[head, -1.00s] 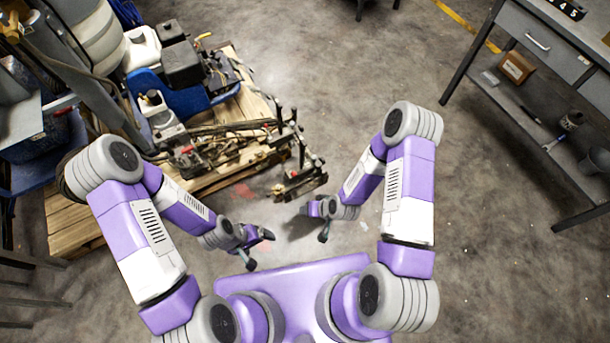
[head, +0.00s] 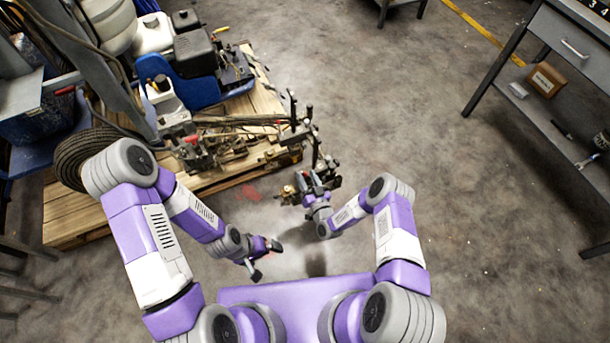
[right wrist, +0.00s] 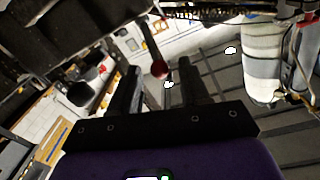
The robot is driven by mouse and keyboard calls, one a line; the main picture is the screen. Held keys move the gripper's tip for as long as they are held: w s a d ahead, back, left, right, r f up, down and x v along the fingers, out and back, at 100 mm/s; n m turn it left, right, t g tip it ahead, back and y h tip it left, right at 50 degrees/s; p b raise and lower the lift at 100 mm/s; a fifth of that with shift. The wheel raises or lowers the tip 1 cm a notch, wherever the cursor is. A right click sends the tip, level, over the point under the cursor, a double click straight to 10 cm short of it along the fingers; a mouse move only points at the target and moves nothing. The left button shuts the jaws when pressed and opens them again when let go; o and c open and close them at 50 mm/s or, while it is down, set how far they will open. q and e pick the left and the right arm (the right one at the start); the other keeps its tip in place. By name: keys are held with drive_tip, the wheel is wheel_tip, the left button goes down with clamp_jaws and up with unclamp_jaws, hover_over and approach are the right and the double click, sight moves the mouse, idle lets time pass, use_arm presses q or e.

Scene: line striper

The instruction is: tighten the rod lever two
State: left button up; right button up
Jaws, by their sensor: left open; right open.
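The line striper (head: 205,140) sits on a wooden pallet, with several upright dark rod levers (head: 293,105) at its right end. I cannot tell which one is lever two. My right gripper (head: 313,182) is open beside the near end of that lever assembly, overlapping it in the head view. My left gripper (head: 264,260) is open and empty over the floor, nearer to me than the right one.
The wooden pallet (head: 85,215) edges the left side.

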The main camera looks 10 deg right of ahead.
drive_tip(key=shift+x, duration=1.25)
clamp_jaws()
